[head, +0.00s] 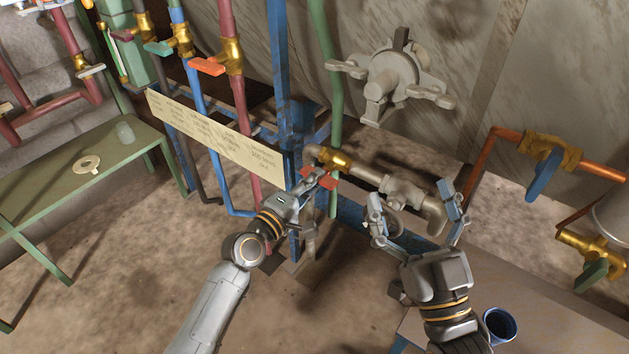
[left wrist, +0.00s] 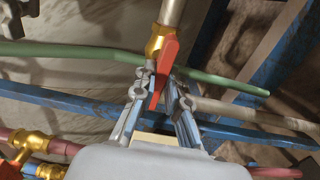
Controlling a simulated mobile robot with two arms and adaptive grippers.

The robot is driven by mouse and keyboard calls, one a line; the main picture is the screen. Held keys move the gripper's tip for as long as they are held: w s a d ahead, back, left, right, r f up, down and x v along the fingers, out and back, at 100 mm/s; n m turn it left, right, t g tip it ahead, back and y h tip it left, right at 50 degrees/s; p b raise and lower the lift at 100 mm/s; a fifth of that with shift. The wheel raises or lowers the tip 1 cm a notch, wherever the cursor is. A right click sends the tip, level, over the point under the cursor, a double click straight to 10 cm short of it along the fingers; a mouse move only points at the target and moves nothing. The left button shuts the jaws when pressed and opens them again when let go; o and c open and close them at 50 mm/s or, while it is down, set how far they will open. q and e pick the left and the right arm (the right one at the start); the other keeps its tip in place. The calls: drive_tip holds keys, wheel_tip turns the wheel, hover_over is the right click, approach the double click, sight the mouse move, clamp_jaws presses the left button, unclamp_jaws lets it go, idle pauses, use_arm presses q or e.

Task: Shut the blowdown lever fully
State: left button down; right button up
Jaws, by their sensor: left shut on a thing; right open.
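The blowdown lever is a red handle (left wrist: 165,66) on a brass valve (head: 335,159) at the left end of a grey pipe. In the left wrist view it runs down from the brass body (left wrist: 158,43), roughly in line with the pipe and slightly slanted. My left gripper (head: 319,177) is shut on the lever, with a finger on each side; red shows on both sides of the fingers in the head view. The fingers partly hide the lever. My right gripper (head: 415,203) is open and empty, right of the valve, in front of the grey pipe fitting.
A long label board (head: 215,137) hangs left of the valve, before several coloured pipes. A blue post (head: 278,75) and green pipe (head: 325,60) rise close behind my left gripper. A blue cup (head: 499,325) stands at the lower right. A green table (head: 75,180) is at left.

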wheel_tip(320, 180, down, 14)
drive_tip(key=d+g+h+p, duration=0.2)
drive_tip(key=g+h+p, duration=0.15)
drive_tip(key=g, duration=0.55)
use_arm(q)
drive_tip(key=shift+f+m+p, duration=0.15)
drive_tip(key=shift+m+p, duration=1.4)
drive_tip(key=shift+m, duration=7.65)
use_arm(e)
drive_tip(key=s+d+f+m+g+h, duration=0.1)
drive_tip(key=s+d+f+g, duration=0.3)
drive_tip(key=s+f+g, duration=0.4)
drive_tip(key=shift+s+d+f+h, duration=0.2)
drive_tip(key=shift+s+f+h, duration=0.45)
drive_tip(key=shift+s, duration=0.95)
drive_tip(key=shift+f, duration=0.1)
use_arm(q)
drive_tip(key=c, duration=1.4)
unclamp_jaws()
